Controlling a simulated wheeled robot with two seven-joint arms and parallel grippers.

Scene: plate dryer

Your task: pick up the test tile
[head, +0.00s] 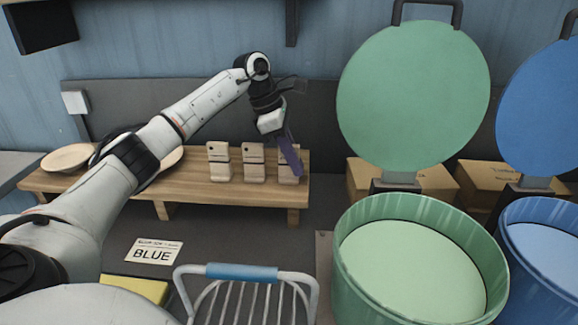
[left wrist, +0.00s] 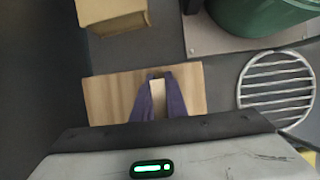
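Three pale wooden tiles stand upright in a row on a low wooden bench (head: 190,193): a left one (head: 218,161), a middle one (head: 253,162) and a right one (head: 288,176). My left gripper (head: 292,163) reaches down at the right tile, its purple fingers partly hiding it. In the left wrist view, a pale tile (left wrist: 158,97) sits between the purple fingers, with no clear gap at either side, so the gripper looks shut on it. The tile's base appears to be at bench level. My right gripper is not in view.
A wire rack (head: 245,285) with a blue handle stands in front. Green (head: 420,262) and blue (head: 545,250) bins with raised lids stand at right. A card reading BLUE (head: 153,251) lies before the bench. A round wooden plate (head: 68,158) is on the bench's left end.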

